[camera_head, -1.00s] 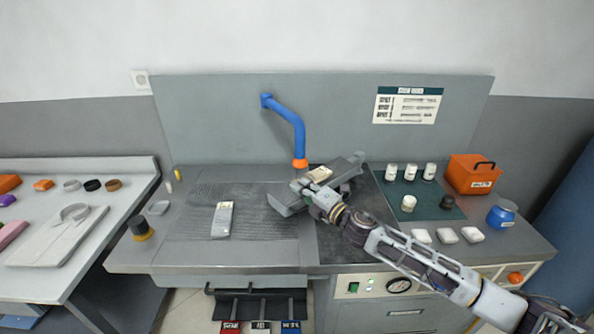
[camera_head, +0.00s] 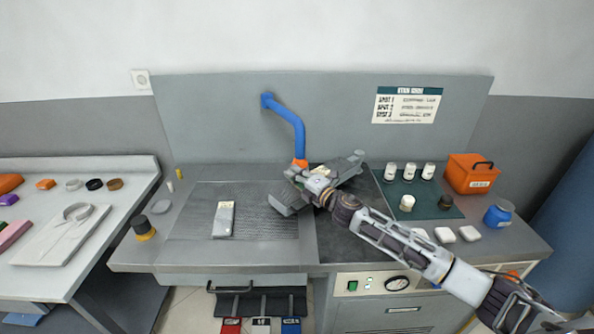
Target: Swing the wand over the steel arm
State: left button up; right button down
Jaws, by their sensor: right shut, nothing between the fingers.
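The wand (camera_head: 293,122) is a blue bent pipe on the grey back panel, with an orange tip (camera_head: 300,163) at its lower end. The grey steel arm (camera_head: 346,172) lies slantwise over the worktop just below and right of that tip. My right gripper (camera_head: 296,174) is shut and empty, right at the orange tip and over the middle of the steel arm. It hides part of both. I cannot tell whether it touches the tip. My left gripper is not in view.
A pale tagged item (camera_head: 223,219) lies on the perforated worktop (camera_head: 190,213). White-capped bottles (camera_head: 409,172) and a dark jar stand on a green mat (camera_head: 387,190) at right, by an orange box (camera_head: 470,174).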

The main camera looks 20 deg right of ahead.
aim_at(302, 165)
jog(key=shift+w+d+r, duration=0.1)
jog(key=shift+w+d, duration=0.3)
jog(key=shift+d, duration=0.15)
jog(key=d, duration=0.4)
jog(key=shift+w+d+b, duration=0.2)
jog(key=shift+w+b, duration=0.1)
jog(key=shift+w, duration=0.05)
jog(key=shift+s+a, duration=0.1)
